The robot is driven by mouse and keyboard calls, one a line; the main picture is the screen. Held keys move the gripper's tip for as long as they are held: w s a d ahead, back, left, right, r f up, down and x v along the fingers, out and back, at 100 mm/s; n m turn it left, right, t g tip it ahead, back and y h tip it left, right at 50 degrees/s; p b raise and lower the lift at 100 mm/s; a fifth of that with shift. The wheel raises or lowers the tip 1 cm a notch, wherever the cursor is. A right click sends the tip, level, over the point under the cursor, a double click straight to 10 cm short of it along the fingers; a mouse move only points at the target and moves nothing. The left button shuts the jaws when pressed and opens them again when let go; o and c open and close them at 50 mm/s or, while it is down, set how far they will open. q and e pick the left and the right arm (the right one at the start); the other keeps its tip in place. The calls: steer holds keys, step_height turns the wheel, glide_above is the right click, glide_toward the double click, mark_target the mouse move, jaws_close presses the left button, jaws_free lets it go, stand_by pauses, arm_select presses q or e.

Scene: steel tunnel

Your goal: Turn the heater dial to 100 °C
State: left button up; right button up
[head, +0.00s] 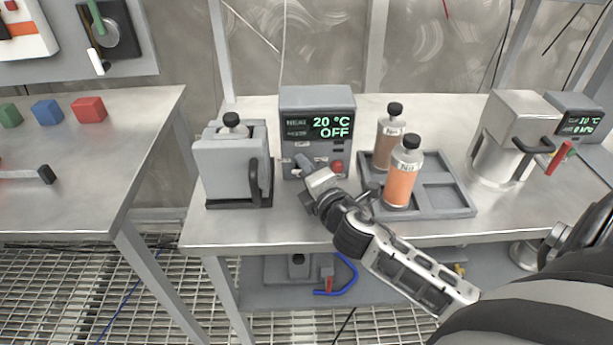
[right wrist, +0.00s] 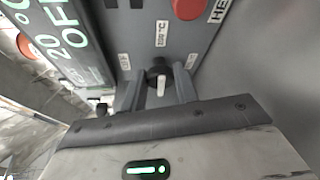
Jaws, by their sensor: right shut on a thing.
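The heater (head: 317,103) is a grey box on the middle bench. Its display (head: 328,127) reads 20 °C and OFF in green. My right gripper (head: 304,167) reaches to the lower left of the heater's front and covers the dial in the head view. In the right wrist view the dial (right wrist: 157,70) is a black knob with a white bar, between the two fingers of my right gripper (right wrist: 158,92), which is shut on it. Small white labels surround the dial; the upper one (right wrist: 162,34) seems to end in °C. My left gripper is not in view.
A red button (head: 337,167) is right of the dial. A grey device (head: 231,165) stands left of the heater. At right, a grey tray (head: 449,198) holds a brown bottle (head: 388,140) and an orange bottle (head: 402,180). A steel vessel (head: 505,140) stands farther right.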

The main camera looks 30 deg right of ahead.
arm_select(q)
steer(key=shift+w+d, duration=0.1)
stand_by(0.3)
arm_select(e)
steer(key=o, duration=1)
steer(key=shift+s, duration=0.45)
arm_select(q)
steer(key=b, duration=0.2)
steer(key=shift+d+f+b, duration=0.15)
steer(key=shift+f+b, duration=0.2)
steer(key=shift+b, duration=0.05)
arm_select(e)
steer(key=v, duration=1.5)
